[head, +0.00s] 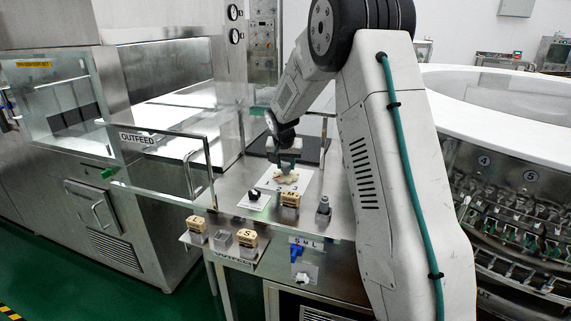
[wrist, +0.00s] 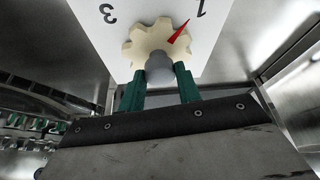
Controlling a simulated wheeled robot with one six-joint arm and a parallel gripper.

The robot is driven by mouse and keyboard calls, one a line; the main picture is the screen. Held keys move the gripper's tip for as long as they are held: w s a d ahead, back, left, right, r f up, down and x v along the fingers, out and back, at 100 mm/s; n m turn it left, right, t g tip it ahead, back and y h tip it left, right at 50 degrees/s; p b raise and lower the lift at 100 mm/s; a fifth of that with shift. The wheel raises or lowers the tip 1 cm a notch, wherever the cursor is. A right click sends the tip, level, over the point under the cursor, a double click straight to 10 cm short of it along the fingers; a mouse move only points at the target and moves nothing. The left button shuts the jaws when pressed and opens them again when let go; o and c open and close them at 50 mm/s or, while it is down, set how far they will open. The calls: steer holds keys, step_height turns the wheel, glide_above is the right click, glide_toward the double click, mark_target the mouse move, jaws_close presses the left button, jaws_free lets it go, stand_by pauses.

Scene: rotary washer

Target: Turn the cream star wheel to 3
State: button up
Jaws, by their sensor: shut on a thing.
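The cream star wheel (wrist: 148,45) lies on a white plate (wrist: 88,22) with printed numbers. In the wrist view a red pointer on the wheel points close to the 1, and the 3 is at the plate's upper left. My gripper (wrist: 160,78) has its two green fingers on either side of the wheel's grey hub, shut on the wheel. In the head view the wheel (head: 286,177) shows under my gripper (head: 286,161), on the steel worktop. The other numbers cannot be read from there.
A black knob (head: 254,194), a block marked M (head: 290,200) and a grey peg (head: 323,206) stand near the wheel. Blocks sit on a lower shelf in front. A clear OUTFEED panel (head: 160,165) stands at left. The round white-rimmed machine (head: 510,125) is at right.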

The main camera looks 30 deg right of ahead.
steer(key=n+y, duration=0.1)
steer(key=n, duration=0.3)
steer(key=shift+s+d+t, duration=0.1)
steer(key=shift+d+t, duration=0.05)
steer(key=shift+t, duration=0.25)
steer(key=n+y, duration=0.1)
steer(key=n, duration=0.3)
steer(key=shift+d+y, duration=0.15)
steer(key=shift+y, duration=0.25)
steer(key=n+y, duration=0.1)
steer(key=n, duration=0.2)
steer(key=shift+d+n, duration=0.15)
steer(key=shift+n, duration=0.15)
steer(key=shift+d+n+g+y, duration=0.15)
steer(key=shift+n+y, duration=0.25)
steer(key=shift+n, duration=0.55)
steer(key=shift+a+n+g+y, duration=0.15)
steer(key=shift+n+y, duration=0.25)
steer(key=shift+n, duration=0.55)
steer(key=shift+d, duration=0.1)
steer(key=o, duration=1)
steer(key=shift+c, duration=0.2)
